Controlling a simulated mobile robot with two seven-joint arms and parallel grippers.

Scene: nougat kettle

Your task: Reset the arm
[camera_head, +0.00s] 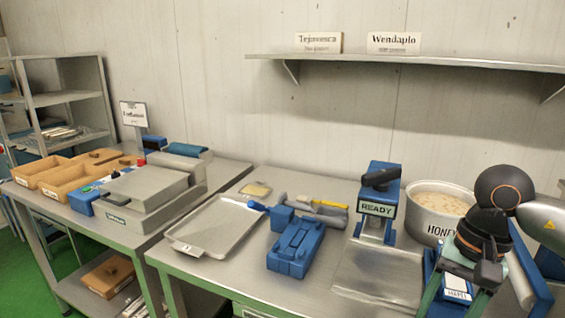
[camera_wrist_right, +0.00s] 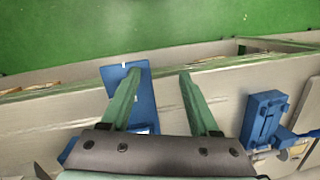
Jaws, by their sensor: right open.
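My right gripper (camera_head: 460,302) comes in from the right above the front right of the steel table (camera_head: 225,275). In the right wrist view its two green fingers (camera_wrist_right: 158,88) are spread apart with nothing held between them. Below the fingers is a blue item (camera_wrist_right: 146,98) with a white label; in the head view the labelled blue item (camera_head: 457,289) shows partly behind the gripper. My left gripper is in neither view.
A large pot marked HONEY (camera_head: 421,228) stands close behind my right arm. A blue READY device (camera_head: 377,208), a blue block (camera_head: 296,247) and a metal tray (camera_head: 215,228) are on the table. A shelf (camera_head: 420,61) runs along the wall.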

